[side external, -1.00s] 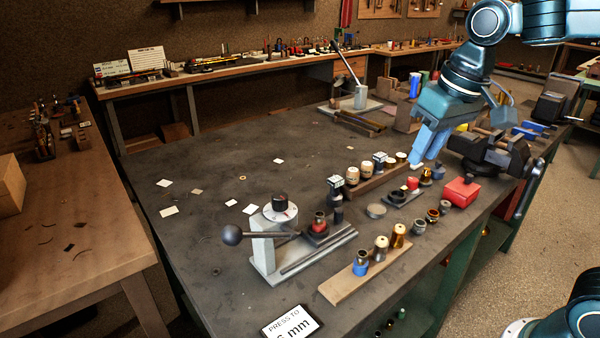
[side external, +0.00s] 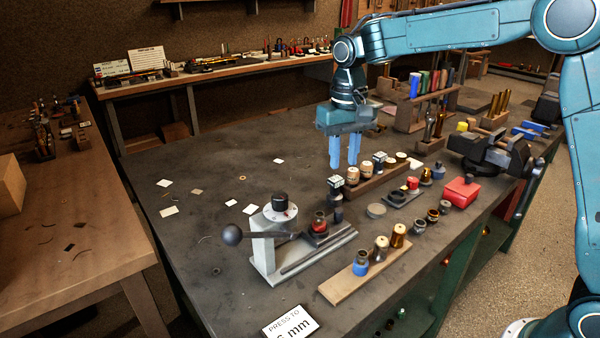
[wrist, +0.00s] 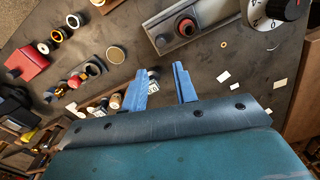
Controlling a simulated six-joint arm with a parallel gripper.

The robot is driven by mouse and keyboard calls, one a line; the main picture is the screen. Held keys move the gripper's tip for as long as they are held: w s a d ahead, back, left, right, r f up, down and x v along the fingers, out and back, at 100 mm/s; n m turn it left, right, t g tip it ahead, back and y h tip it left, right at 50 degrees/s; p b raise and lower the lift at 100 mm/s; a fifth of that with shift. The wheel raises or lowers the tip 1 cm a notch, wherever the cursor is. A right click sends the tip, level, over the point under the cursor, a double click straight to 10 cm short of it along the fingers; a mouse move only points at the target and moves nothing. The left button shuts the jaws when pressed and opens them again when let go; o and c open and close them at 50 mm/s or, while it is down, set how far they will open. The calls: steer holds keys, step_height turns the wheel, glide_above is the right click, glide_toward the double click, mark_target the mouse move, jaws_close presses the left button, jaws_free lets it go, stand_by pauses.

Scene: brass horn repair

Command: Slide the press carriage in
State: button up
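The grey press (side external: 263,250) stands at the front of the dark workbench, with a white dial and black knob (side external: 280,203) on top and a ball-ended lever (side external: 232,235) pointing left. Its dark carriage (side external: 317,238), carrying a red and dark piece (side external: 319,220), sits on the rail to the right of the press column. The carriage also shows at the top of the wrist view (wrist: 187,31). My gripper (side external: 345,165) is above the bench, behind the press and apart from it. Its blue fingers are spread and empty, also in the wrist view (wrist: 162,70).
A black post with a patterned cube (side external: 335,190) stands just behind the carriage. The bench's left middle is mostly clear, with scattered paper bits.

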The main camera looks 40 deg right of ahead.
mark_target(339, 210)
steer(key=shift+f, duration=0.1)
step_height(339, 210, down, 14)
steer(key=shift+r, duration=0.15)
stand_by(0.8)
steer(key=shift+c, duration=0.2)
jaws_close()
